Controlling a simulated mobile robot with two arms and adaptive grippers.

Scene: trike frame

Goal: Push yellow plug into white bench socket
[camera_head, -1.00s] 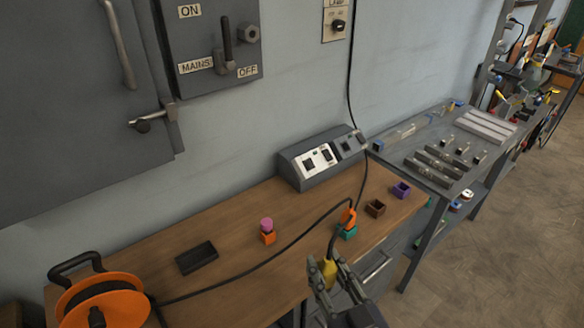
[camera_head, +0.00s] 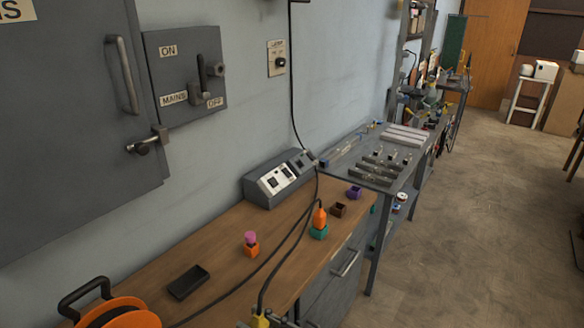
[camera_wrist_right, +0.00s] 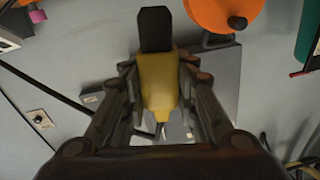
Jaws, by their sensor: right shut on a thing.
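The yellow plug (camera_head: 261,320) shows at the bottom edge of the head view, with a black cable rising from it. In the right wrist view the yellow plug (camera_wrist_right: 160,82), with its black end, sits between the fingers of my right gripper (camera_wrist_right: 160,100), which is shut on it. The grey socket box (camera_head: 280,178) stands at the back of the wooden bench against the wall. Its sloped front has a white panel (camera_head: 275,181) with dark sockets. The plug is well apart from it, by the bench's front edge. My left gripper is not in view.
An orange plug (camera_head: 319,215) stands in a teal block (camera_head: 318,232). A brown box (camera_head: 339,209), a purple box (camera_head: 354,192), an orange block with a pink top (camera_head: 250,242) and a black tray (camera_head: 188,282) are on the bench. The orange cable reel (camera_head: 122,312) is at lower left. Black cables cross the bench.

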